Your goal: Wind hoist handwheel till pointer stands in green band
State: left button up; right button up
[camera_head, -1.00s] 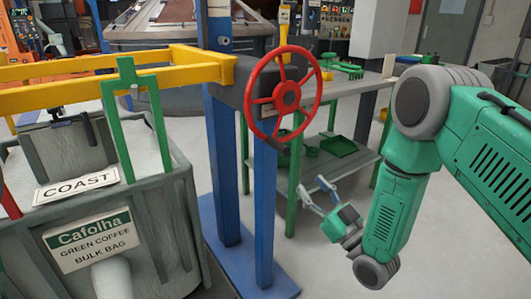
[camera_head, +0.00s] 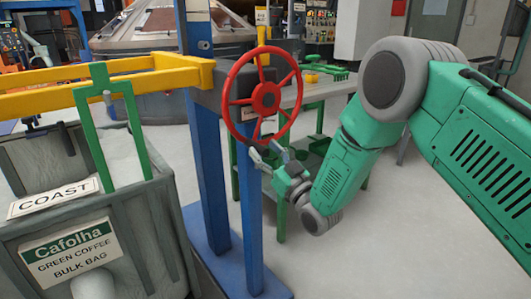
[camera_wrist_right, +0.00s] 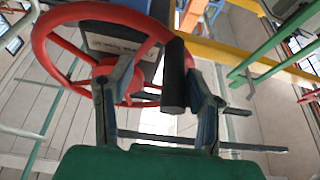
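The red handwheel (camera_head: 266,98) stands upright on a dark housing at the top of a blue post (camera_head: 254,215). My right gripper (camera_head: 264,153) is just below the wheel's lower rim in the head view. In the right wrist view its two fingers (camera_wrist_right: 158,85) are spread apart. A dark cylindrical handle (camera_wrist_right: 174,78) by the red rim (camera_wrist_right: 98,12) appears between them, closer to the right finger. I cannot tell whether they touch. The pointer and green band cannot be made out. My left gripper is not in view.
A yellow beam (camera_head: 130,75) runs left from the housing, with a green bracket (camera_head: 85,125) over a grey bin (camera_head: 100,215) of coffee sacks. A green-legged workbench (camera_head: 330,88) stands behind the wheel. The floor (camera_head: 400,240) at right is clear.

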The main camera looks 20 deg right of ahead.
jog(key=shift+a+r, duration=0.15)
jog(key=shift+a, duration=0.6)
jog(key=c, duration=0.8)
jog(key=shift+a, duration=0.2)
grip_shut()
jog(key=shift+d, duration=0.45)
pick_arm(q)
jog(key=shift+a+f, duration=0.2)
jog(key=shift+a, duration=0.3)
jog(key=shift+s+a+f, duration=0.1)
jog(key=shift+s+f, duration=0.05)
pick_arm(e)
jog(key=shift+w+d+f, duration=0.1)
jog(key=shift+f, duration=0.1)
